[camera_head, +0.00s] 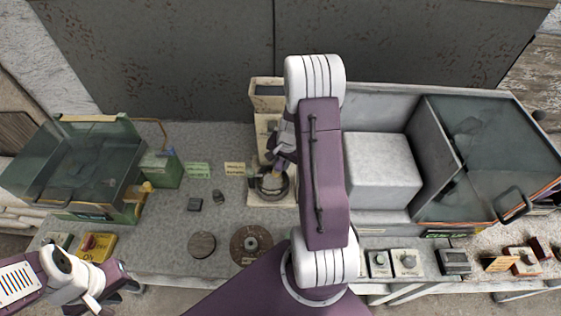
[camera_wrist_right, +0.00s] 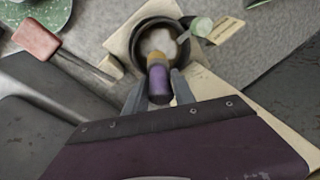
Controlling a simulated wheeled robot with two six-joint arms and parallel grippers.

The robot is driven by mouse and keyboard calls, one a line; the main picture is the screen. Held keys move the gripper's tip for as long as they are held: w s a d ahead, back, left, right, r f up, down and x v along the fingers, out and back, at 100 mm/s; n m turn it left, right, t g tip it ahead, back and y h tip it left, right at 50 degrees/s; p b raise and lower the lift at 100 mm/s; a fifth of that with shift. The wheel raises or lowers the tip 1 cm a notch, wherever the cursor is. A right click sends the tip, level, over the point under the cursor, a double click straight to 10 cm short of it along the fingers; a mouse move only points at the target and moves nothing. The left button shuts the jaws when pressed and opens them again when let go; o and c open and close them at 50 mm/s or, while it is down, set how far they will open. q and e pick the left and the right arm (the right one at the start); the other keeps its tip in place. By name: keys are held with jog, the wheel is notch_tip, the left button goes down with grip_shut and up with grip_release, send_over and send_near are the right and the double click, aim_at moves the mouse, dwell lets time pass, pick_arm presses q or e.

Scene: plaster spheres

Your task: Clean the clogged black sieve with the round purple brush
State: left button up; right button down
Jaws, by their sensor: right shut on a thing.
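The black sieve (camera_wrist_right: 137,45) is a round dark ring on a pale board in the right wrist view. In the head view the sieve (camera_head: 272,194) is partly hidden by my right arm. The purple brush (camera_wrist_right: 159,84) has a purple handle, a tan collar and a pale head. My right gripper (camera_wrist_right: 158,92) is shut on its handle. The brush head is over or inside the ring; contact with the mesh cannot be told. My left gripper (camera_head: 92,297) is at the lower left, away from the sieve; its jaws are unclear.
A glass-lidded green box (camera_head: 85,170) stands left, a yellow switch box (camera_head: 97,247) in front of it. A large glass-fronted cabinet (camera_head: 485,150) and white block (camera_head: 380,170) stand right. Two discs (camera_head: 202,245) lie at the front. A red-handled tool (camera_wrist_right: 38,38) lies near the sieve.

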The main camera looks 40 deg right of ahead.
aim_at(281, 171)
jog(key=shift+f+b, duration=0.6)
jog(key=shift+f, duration=0.15)
jog(key=b+x, duration=0.3)
jog(key=shift+s+f, duration=0.3)
jog(key=shift+s, duration=0.05)
jog(key=shift+s+a+f+b, duration=0.1)
jog(key=shift+s+f+b, duration=0.05)
jog(key=shift+f+b, duration=0.55)
jog(key=shift+r, duration=0.25)
jog(key=shift+s+a+f, duration=0.1)
jog(key=shift+f, duration=0.15)
